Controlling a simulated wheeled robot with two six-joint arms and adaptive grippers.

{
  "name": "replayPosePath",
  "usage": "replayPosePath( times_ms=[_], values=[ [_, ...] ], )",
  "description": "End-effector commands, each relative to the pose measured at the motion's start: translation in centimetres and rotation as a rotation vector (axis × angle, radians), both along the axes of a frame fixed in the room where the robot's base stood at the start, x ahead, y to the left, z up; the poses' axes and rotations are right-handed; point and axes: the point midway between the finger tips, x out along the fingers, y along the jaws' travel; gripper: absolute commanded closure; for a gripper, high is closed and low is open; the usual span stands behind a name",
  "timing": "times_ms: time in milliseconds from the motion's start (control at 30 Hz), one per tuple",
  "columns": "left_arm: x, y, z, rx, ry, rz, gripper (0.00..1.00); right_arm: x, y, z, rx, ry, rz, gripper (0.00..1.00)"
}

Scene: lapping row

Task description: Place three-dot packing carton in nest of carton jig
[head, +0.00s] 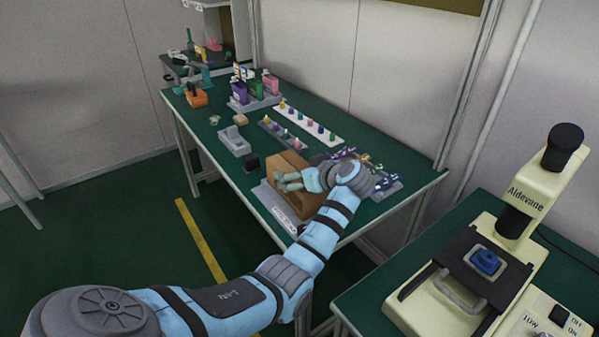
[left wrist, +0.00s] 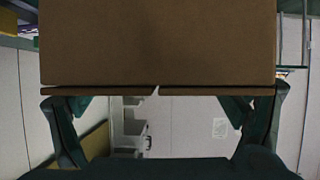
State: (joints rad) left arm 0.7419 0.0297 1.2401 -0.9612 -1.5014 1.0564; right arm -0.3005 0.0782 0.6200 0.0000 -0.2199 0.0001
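The brown packing carton (head: 283,158) is at the near edge of the green table, over or on a light grey plate (head: 272,205). I cannot tell whether it touches the plate. My left gripper (head: 290,181) lies across the carton, one finger along its near side. In the left wrist view the carton (left wrist: 158,42) fills the top, its lower flap edge split by a seam. The fingers (left wrist: 160,110) are spread to about its width, their tips hidden by it; they look closed on its sides. No dots show. I cannot make out the jig's nest. My right gripper is not in view.
Racks of small coloured pieces (head: 308,124) and a grey block fixture (head: 234,141) stand farther back on the table (head: 215,165). A small black block (head: 249,162) is left of the carton. A cream microscope-like machine (head: 460,290) stands on the bench at right.

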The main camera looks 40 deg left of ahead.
Motion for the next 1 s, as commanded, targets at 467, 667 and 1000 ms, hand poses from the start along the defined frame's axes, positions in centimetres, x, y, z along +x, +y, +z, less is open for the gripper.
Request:
replayPosePath(
  times_ms=[467,667,1000],
  values=[
    [-1.4,-4.7,2.7,-0.004,-0.002,-0.004,0.10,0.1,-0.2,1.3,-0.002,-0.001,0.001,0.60],
    [-2.8,-8.8,5.1,-0.003,-0.002,-0.002,0.10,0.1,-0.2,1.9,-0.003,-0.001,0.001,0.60],
    [-3.3,-10.1,5.8,0.000,0.000,0.000,0.10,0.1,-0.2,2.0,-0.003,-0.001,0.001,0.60]
  ],
)
